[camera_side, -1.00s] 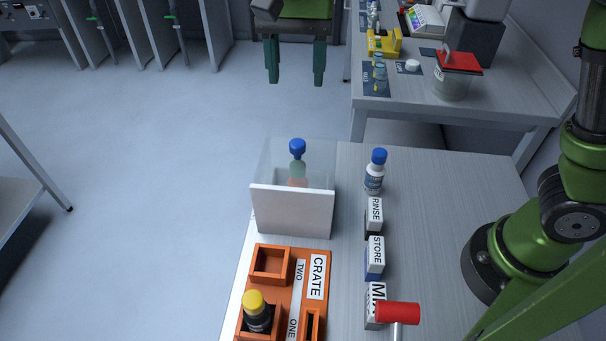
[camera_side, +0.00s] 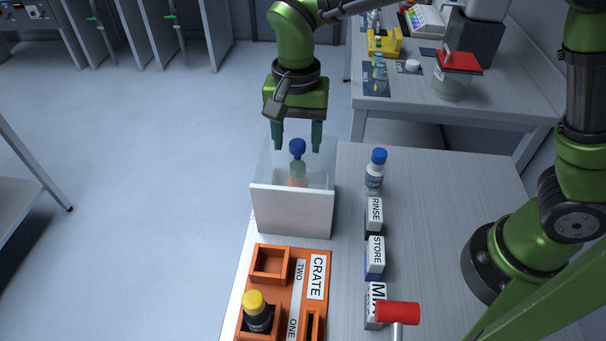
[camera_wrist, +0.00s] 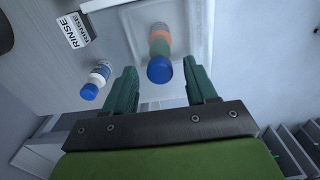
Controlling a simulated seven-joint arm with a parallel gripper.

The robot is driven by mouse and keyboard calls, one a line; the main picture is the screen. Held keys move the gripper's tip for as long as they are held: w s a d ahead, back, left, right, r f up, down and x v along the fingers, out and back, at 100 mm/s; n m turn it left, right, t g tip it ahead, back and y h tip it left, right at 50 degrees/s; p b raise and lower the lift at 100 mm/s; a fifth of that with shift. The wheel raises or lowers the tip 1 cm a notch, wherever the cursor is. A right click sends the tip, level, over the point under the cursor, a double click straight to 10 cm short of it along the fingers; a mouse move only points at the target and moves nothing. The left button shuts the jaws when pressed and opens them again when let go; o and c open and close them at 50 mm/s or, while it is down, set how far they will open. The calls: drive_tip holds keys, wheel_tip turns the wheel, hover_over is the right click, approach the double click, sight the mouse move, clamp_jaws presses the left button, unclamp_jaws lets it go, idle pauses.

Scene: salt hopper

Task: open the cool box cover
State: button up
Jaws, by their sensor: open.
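The cool box (camera_side: 292,212) is a white box on the table. A clear, see-through panel (camera_side: 264,163), seemingly its cover, shows above and behind the white front; I cannot tell whether it lies shut or stands raised. A blue-capped bottle (camera_side: 297,168), greenish above and orange below, shows within the panel's outline; it also shows in the wrist view (camera_wrist: 160,45). In the wrist view the bottle shows ahead, between the fingers (camera_wrist: 158,78).
A white bottle with a blue cap (camera_side: 374,176) stands right of the box. Blocks labelled RINSE (camera_side: 375,212) and STORE (camera_side: 375,256) stand in front of it. An orange crate (camera_side: 316,300) holds a yellow-capped bottle (camera_side: 256,315).

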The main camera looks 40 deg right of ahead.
drive_tip(key=shift+c, duration=0.5)
clamp_jaws()
drive_tip(key=w+d, duration=0.9)
drive_tip(key=shift+w+d, duration=0.25)
drive_tip(key=shift+w, duration=0.05)
drive_tip(key=shift+r, duration=0.1)
drive_tip(key=shift+o, duration=0.5)
unclamp_jaws()
wheel_tip(320, 180, up, 17)
